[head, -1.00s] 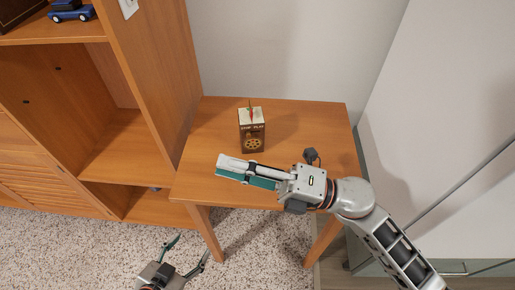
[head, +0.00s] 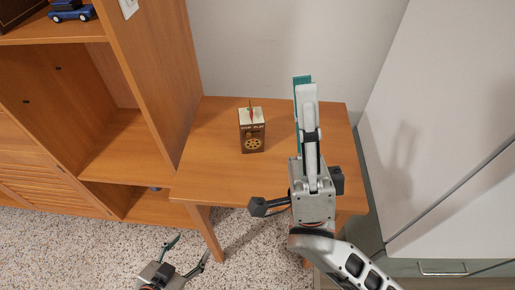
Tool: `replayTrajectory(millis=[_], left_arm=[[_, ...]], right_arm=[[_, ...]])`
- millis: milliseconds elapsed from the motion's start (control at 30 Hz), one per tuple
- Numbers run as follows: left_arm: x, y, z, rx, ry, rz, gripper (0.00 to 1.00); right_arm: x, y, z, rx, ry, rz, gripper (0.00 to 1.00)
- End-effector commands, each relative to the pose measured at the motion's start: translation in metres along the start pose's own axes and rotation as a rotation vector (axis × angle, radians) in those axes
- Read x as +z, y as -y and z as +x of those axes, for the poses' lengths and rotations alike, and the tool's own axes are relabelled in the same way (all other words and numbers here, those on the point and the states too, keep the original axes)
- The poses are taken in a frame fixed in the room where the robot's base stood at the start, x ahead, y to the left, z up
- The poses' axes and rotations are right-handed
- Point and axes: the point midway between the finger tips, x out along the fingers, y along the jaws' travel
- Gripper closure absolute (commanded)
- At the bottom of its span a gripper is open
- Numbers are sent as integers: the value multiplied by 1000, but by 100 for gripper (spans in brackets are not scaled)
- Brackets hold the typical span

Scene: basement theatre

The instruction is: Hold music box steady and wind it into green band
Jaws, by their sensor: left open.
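The music box (head: 252,138) stands upright on the small wooden table (head: 215,185). It is a brown box with a gold wheel on its front, a pale top, and a thin red pointer (head: 252,112) with a little green near it. The lettering above the wheel is too small to read surely. My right gripper (head: 304,82) is over the table's right part, to the right of the box and apart from it, fingers toward the wall. Its fingers overlap, so their gap is hidden. My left gripper (head: 188,247) is open and empty, low over the carpet before the table.
A wooden shelf unit (head: 150,80) stands close at the table's left, with a blue toy car (head: 70,10) on its upper shelf. A pale wall is behind the table, and a white cabinet (head: 455,120) is at the right. The table's left front is clear.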

Motion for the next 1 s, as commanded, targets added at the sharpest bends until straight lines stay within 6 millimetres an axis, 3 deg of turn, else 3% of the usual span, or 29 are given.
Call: replayTrajectory(millis=[200,367,567,700,1000], left_arm=[[0,0,0,0,0,0,39],[0,0,0,0,0,0,39],[0,0,0,0,0,0,39],[0,0,0,0,0,0,39],[0,0,0,0,0,0,39]], right_arm=[[-16,-44,-10,222,-190,425,77],[-12,-80,-31,385,-342,724,77],[12,-121,-70,593,-552,1077,77],[40,-139,-101,733,-702,1290,77],[84,-150,-146,919,-906,1531,77]])
